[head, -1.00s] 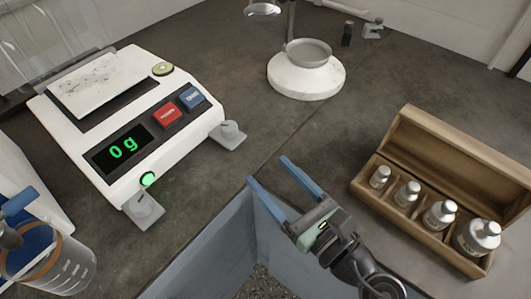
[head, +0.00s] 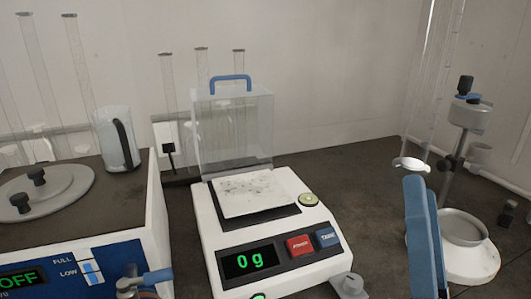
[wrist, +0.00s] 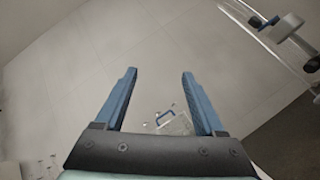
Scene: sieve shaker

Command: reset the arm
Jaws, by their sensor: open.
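My gripper (wrist: 158,75) is open and empty in the wrist view, its two blue fingers apart with only wall and the far bench scene behind them. In the head view the blue fingers of my gripper (head: 422,238) rise at the lower right, in front of the white round stand base. The rest of my arm is out of the head view.
A balance (head: 222,231) reading 0 g stands at centre, with a clear cover (head: 235,130) behind its pan. A hotplate-like unit (head: 110,249) showing OFF and a kettle (head: 117,140) are at left. A stand with a dish (head: 462,228) is at right.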

